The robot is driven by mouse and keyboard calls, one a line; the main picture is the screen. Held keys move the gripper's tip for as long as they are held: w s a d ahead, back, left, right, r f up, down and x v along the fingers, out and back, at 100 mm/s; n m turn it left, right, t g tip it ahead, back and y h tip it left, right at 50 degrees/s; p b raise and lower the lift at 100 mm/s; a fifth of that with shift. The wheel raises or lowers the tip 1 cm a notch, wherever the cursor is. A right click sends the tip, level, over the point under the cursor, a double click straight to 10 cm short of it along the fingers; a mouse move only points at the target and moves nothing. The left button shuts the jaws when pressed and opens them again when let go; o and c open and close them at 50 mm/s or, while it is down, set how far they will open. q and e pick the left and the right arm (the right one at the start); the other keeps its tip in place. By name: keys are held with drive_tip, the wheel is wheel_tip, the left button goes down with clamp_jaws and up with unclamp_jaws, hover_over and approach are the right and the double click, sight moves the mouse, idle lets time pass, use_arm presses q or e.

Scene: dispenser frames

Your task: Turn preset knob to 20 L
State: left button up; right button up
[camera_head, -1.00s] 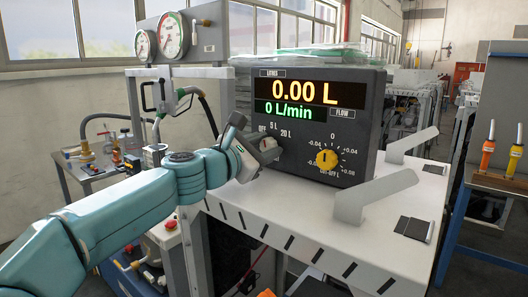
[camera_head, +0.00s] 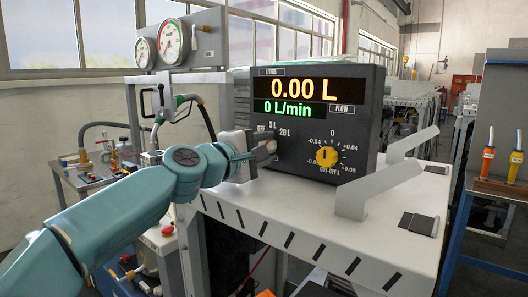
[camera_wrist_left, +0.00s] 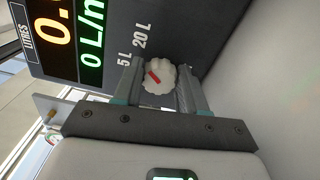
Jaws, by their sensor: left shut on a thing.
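The dispenser panel (camera_head: 348,120) reads 0.00 L and 0 L/min. Its preset knob (camera_head: 271,146) sits below OFF, 5 L and 20 L marks, mostly covered by my left gripper (camera_head: 262,149) in the head view. In the left wrist view the knob (camera_wrist_left: 165,82) is a white scalloped disc with a red mark. The mark lies on the side facing the labels and seems to point closer to 5 L than to 20 L. My left gripper (camera_wrist_left: 158,88) is shut on the knob, one finger on each side. My right gripper is not in view.
A yellow cut-off knob (camera_head: 327,156) is right of the preset knob. White angled brackets (camera_head: 370,195) stand on the cabinet top (camera_head: 300,210). A hose nozzle (camera_head: 172,110) and gauges (camera_head: 172,40) are at the left. Two orange and yellow tools (camera_head: 488,155) stand at the right.

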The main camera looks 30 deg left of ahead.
use_arm(q)
drive_tip(key=shift+m, duration=0.6)
drive_tip(key=o, duration=1.1)
drive_tip(key=shift+c, duration=0.2)
drive_tip(key=s+a+b, duration=0.1)
drive_tip(key=s+b, duration=0.2)
drive_tip(key=s, duration=1.3)
drive_tip(key=shift+a, duration=0.15)
drive_tip(key=shift+s, duration=0.1)
